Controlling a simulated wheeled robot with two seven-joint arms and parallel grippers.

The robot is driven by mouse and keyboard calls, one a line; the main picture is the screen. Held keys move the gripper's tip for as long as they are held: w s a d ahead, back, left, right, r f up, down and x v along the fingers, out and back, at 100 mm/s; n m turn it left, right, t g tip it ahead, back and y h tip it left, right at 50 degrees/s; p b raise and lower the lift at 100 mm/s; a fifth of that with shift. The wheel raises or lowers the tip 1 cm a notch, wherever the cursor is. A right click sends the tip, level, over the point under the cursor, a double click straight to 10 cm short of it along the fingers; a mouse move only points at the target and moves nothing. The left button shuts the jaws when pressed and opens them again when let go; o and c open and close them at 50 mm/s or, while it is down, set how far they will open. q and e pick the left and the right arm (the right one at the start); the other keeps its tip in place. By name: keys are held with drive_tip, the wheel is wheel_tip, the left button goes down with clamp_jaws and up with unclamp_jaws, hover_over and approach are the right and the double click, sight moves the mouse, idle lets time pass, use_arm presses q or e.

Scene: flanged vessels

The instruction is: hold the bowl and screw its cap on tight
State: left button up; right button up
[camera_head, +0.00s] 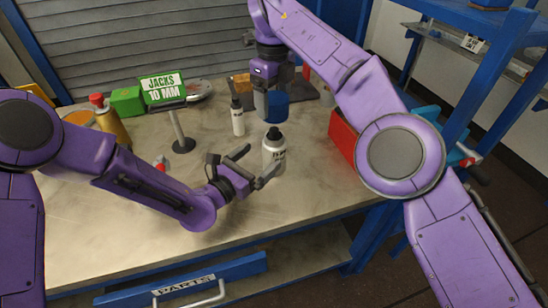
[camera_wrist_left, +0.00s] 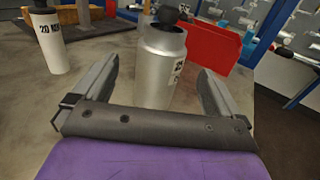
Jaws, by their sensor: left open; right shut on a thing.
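The silver vessel (camera_head: 274,152), which I take for the bowl, stands upright on the bench. A round black cap-like top (camera_head: 274,133) shows at its neck; I cannot tell how tight it sits. Both also show in the left wrist view, the body (camera_wrist_left: 160,72) and the black top (camera_wrist_left: 168,15). My left gripper (camera_head: 257,167) is open, low over the bench, with its fingers either side of the vessel and apart from it.
A white bottle with a black cap (camera_head: 238,120) stands left of the vessel. A red bin (camera_head: 343,137) is to the right. The front of the bench is clear.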

sight(279, 142)
use_arm(q)
drive_tip(key=x, duration=0.9)
drive_tip(key=shift+d, duration=0.1)
use_arm(e)
drive_tip(key=shift+d, duration=0.1)
use_arm(q)
drive_tip(key=c, duration=1.5)
use_arm(e)
drive_tip(key=shift+f, duration=2.5)
drive_tip(key=shift+f, duration=0.85)
drive_tip(key=shift+f, duration=0.55)
